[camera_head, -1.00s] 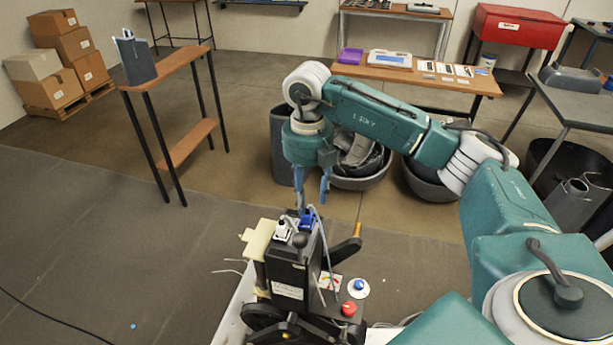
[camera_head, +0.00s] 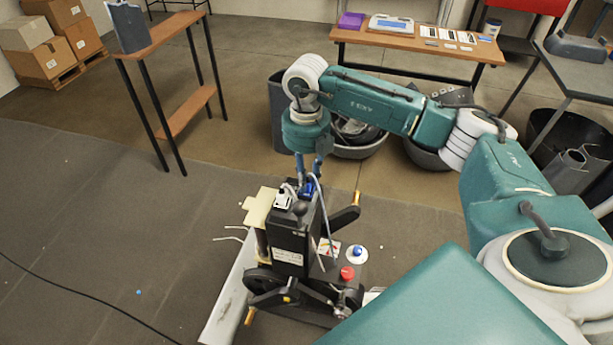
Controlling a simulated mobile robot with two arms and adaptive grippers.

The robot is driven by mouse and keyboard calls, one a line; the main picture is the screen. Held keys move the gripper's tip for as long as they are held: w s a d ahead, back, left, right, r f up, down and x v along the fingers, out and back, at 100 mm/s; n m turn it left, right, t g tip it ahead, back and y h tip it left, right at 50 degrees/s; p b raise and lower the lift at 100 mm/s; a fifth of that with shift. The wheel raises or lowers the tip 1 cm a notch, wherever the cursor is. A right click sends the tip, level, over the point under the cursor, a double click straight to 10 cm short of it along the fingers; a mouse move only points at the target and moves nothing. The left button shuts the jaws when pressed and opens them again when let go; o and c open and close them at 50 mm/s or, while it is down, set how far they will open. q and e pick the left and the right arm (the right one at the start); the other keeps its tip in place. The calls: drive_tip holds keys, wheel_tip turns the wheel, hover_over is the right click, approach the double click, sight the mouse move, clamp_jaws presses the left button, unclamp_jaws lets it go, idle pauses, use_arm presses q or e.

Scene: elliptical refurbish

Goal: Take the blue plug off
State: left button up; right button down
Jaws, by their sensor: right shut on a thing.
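The blue plug (camera_head: 308,190) sits at the top of the black elliptical machine (camera_head: 290,240), beside a white plug (camera_head: 284,198). A pale cable runs from the blue plug down the machine's right side. My right gripper (camera_head: 309,178) points down at the top of the machine. Its blue fingers are closed around the blue plug, which they partly hide. Whether the plug is still fully seated is too small to tell. My left gripper is not in view.
A red knob (camera_head: 347,273) and a blue button (camera_head: 357,252) are low on the machine's right. A brown shelf stand (camera_head: 165,40) stands at left. Grey bins (camera_head: 360,145) stand behind my right arm. The floor at left is mostly clear.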

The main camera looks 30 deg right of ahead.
sight(307, 176)
drive_tip(key=c, duration=2.2)
unclamp_jaws()
clamp_jaws()
drive_tip(key=shift+d+r, duration=0.1)
drive_tip(key=shift+r, duration=0.05)
drive_tip(key=shift+r+p, duration=2.65)
drive_tip(key=shift+r, duration=1.3)
